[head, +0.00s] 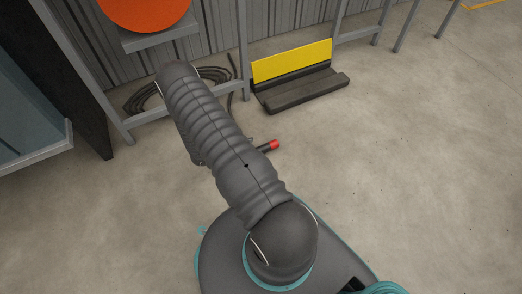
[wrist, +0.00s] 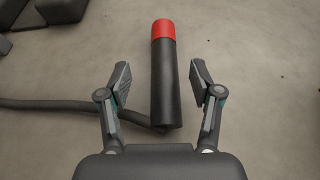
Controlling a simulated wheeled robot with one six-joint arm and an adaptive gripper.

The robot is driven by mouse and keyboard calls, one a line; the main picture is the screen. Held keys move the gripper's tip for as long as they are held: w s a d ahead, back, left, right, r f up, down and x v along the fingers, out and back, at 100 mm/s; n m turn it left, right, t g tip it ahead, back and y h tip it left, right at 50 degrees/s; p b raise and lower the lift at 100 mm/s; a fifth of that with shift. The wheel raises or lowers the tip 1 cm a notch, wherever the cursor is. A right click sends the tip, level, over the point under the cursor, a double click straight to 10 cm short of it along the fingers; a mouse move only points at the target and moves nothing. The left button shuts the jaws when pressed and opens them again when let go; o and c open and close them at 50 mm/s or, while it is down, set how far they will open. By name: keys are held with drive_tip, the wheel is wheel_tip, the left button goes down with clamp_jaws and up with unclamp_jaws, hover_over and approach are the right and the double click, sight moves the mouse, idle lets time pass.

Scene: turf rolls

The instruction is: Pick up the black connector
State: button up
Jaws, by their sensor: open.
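The black connector is a dark cylinder with a red end. In the wrist view the connector (wrist: 165,85) lies on the concrete floor between and ahead of my open fingers, its red end pointing away from me. My gripper (wrist: 160,82) is open, with a finger on each side of the connector and a visible gap to both. In the head view the connector (head: 266,147) shows just right of my arm, partly hidden behind it. My gripper is hidden behind the arm there.
A dark cable (wrist: 70,106) runs left from the connector's near end. Coiled cable (head: 150,95) lies under a metal frame. A dark block with a yellow panel (head: 292,62) stands behind the connector. The floor to the right is clear.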

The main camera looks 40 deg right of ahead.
sight(262, 147)
drive_tip(key=shift+s+b+x, duration=0.1)
drive_tip(key=shift+b+x, duration=0.1)
drive_tip(key=shift+x, duration=1.1)
drive_tip(key=shift+s+b+x, duration=0.15)
drive_tip(key=shift+x, duration=1.15)
drive_tip(key=shift+a+f, duration=0.1)
drive_tip(key=shift+a, duration=0.05)
clamp_jaws()
